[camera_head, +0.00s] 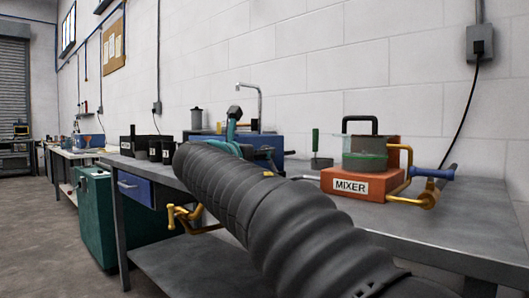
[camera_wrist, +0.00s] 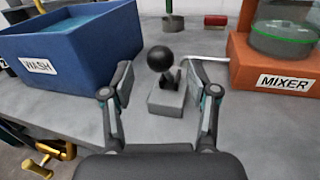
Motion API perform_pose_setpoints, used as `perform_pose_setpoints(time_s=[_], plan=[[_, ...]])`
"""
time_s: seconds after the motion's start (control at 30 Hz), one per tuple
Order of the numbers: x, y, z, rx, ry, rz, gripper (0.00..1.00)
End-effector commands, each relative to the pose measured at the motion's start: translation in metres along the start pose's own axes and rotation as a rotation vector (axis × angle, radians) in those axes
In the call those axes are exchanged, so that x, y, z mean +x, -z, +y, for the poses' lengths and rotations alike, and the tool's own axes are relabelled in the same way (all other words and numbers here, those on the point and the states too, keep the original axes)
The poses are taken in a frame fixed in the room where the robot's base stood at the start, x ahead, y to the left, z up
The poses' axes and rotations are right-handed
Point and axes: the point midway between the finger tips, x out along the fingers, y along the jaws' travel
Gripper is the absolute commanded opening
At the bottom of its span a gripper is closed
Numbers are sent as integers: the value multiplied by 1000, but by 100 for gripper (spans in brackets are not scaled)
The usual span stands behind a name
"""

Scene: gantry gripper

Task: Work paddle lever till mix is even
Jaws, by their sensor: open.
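The mixer (camera_head: 350,186) is an orange base with a clear bowl (camera_head: 364,158) on it. Something green shows low in the bowl; how even it is cannot be told. A brass bent arm with a blue grip (camera_head: 433,173) sticks out at its right. The mixer also shows at the right of the wrist view (camera_wrist: 284,80). A black ball knob (camera_wrist: 160,58) stands over a grey block (camera_wrist: 167,97) left of the mixer, with a pale bent rod behind. My gripper (camera_wrist: 168,84) is open and empty, its fingers either side of the knob and block in the picture; no contact shows.
A blue WASH tub (camera_wrist: 65,45) is close on the left. A green-handled tool (camera_head: 315,147) and a red block (camera_wrist: 215,20) stand behind. Black bins (camera_head: 137,143) are farther left. Brass valve handles (camera_head: 187,215) stick out at the bench front. Bare bench (camera_head: 470,215) lies right.

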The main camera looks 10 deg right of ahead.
Motion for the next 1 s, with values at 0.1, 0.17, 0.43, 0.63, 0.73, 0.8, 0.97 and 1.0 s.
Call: perform_pose_setpoints(time_s=[0.1,0.17,0.43,0.63,0.73,0.8,0.97,1.0], plan=[[21,1,-1,0,4,0,59],[28,0,0,1,1,0,59],[46,0,0,2,0,0,59],[47,0,0,2,0,0,59],[46,0,0,1,0,0,52],[46,0,0,1,0,0,34],[46,0,0,1,0,1,0],[46,0,0,1,0,1,0]])
